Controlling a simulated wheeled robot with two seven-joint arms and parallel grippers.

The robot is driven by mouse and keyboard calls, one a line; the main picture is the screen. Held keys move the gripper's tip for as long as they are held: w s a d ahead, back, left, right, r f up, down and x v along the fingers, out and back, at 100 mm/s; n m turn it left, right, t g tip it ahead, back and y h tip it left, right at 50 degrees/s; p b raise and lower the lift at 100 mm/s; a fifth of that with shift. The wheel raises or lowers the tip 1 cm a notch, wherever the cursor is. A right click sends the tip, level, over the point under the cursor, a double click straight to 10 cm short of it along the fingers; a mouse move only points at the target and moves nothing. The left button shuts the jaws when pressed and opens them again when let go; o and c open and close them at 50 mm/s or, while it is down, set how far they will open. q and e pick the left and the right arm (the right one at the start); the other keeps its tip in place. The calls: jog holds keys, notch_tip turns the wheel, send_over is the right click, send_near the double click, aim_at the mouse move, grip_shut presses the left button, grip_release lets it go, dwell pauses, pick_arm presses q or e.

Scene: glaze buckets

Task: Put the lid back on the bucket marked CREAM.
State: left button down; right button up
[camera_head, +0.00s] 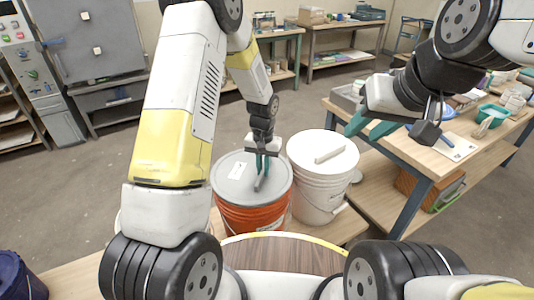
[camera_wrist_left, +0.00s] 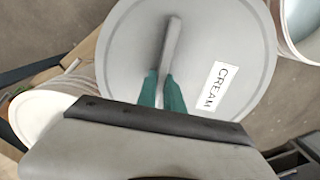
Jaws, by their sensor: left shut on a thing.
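A round grey lid (camera_head: 225,187) with a bar handle and a white label is over the top of an orange bucket (camera_head: 254,218). In the left wrist view the lid (camera_wrist_left: 215,45) fills the middle, and its label (camera_wrist_left: 213,85) reads CREAM. My left gripper (camera_head: 263,172) points down, with its teal fingers (camera_wrist_left: 162,92) shut on the lid's handle. The lid looks level and close to the bucket's rim; I cannot tell whether it is fully seated. My right gripper (camera_head: 369,127) is open and empty, off to the right.
A white bucket (camera_head: 318,195) with a white lid (camera_head: 339,145) stands close to the right of the orange one. A workbench (camera_head: 420,160) with trays and tools is at the right.

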pick_arm(q)
jog(key=shift+f, duration=0.45)
dwell(1.1)
dwell(0.3)
jog(key=c, duration=0.9)
grip_release()
jog(key=shift+r, duration=3.55)
jog(key=shift+c, duration=0.2)
grip_shut()
